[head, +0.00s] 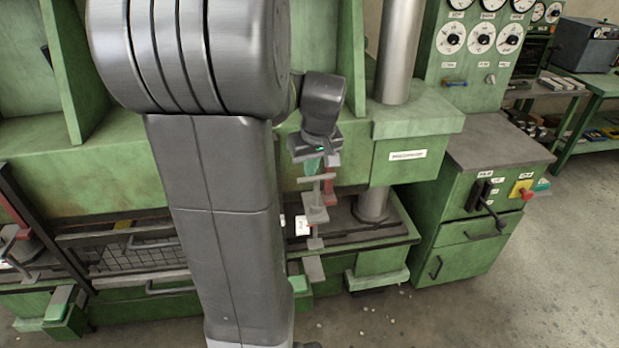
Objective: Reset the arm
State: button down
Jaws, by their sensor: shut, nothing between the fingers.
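My arm fills the middle of the head view, its large grey links standing in front of the green machine (85,180). My gripper (314,158) is at the end of the dark wrist, just right of the upper arm link. It points down over the front of the machine, above grey clamp-like parts (316,213). It is small in the view, looks shut and shows nothing held. I cannot tell whether the fingertips touch the parts below. My arm hides part of the machine's middle.
A steel column (400,50) rises right of my gripper. A dial panel (481,45) and a green cabinet (470,250) with a lever and red knob stand to the right. A workbench (575,95) is at the back right. Bare concrete floor (545,285) is open at the right.

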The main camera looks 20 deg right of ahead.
jog(key=shift+v, duration=0.9)
jog(key=shift+f, duration=0.1)
